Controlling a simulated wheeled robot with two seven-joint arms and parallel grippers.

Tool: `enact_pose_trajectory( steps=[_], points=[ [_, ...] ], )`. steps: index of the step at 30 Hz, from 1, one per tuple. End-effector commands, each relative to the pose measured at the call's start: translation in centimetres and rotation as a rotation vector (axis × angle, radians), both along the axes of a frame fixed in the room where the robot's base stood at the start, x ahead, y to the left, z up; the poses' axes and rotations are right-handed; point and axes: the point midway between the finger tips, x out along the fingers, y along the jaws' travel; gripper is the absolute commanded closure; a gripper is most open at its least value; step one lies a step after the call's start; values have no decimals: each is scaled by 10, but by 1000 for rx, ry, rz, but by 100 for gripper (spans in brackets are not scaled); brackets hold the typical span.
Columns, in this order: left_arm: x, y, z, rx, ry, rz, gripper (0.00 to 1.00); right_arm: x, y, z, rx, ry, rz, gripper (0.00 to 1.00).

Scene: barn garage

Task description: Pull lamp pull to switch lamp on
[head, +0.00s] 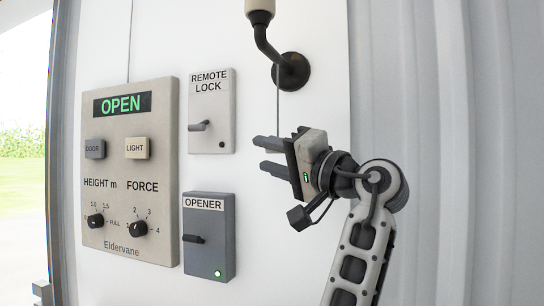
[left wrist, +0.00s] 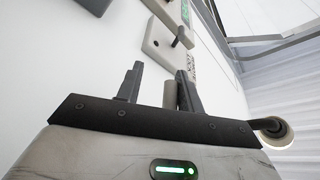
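The lamp (head: 260,7) is cut off by the top edge of the head view; its dark curved arm ends in a round wall mount (head: 291,71). A thin cord (head: 278,105) hangs below it towards my left gripper (head: 262,156). In the left wrist view a pale cylindrical lamp pull (left wrist: 170,95) stands between the fingers of my left gripper (left wrist: 158,82), close to the right-hand finger. A gap shows on its other side. The fingers are apart, not closed on it. In the head view the pull is not clearly visible at the gripper. My right gripper is out of view.
Left of the gripper, the white wall carries a REMOTE LOCK box (head: 225,110), an OPENER box (head: 222,245) and a larger control panel (head: 160,185) reading OPEN. Their levers and knobs stick out. Ribbed metal wall (head: 460,150) lies to the right. A doorway opens at far left.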

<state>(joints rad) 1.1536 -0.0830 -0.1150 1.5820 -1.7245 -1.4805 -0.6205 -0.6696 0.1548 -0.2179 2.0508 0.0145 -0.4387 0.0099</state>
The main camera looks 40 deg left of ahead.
Motion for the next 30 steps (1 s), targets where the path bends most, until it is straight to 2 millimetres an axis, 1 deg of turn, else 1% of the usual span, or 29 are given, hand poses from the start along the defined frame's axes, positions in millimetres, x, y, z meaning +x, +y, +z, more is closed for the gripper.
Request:
enact_pose_trajectory(
  steps=[5, 8, 11, 14, 21, 24, 27, 30],
  points=[
    [1, -3, -2, -1, 2, -2, 64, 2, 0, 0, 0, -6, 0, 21],
    [1, -12, -4, -1, 2, -5, 64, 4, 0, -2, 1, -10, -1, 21],
    [1, -30, -9, -1, 1, -6, 64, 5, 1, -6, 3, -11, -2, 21],
    [0, -53, -14, 0, 2, -7, 64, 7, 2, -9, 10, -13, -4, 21],
    [-2, -110, -26, 1, 2, -5, 64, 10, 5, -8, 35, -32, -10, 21],
    [-2, -129, -29, 1, 0, -3, 64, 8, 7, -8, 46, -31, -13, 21],
    [-2, -143, -32, 0, 1, -4, 64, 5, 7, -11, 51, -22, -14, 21],
    [-3, -151, -33, 0, 0, 0, 64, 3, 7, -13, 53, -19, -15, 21]
  ],
)
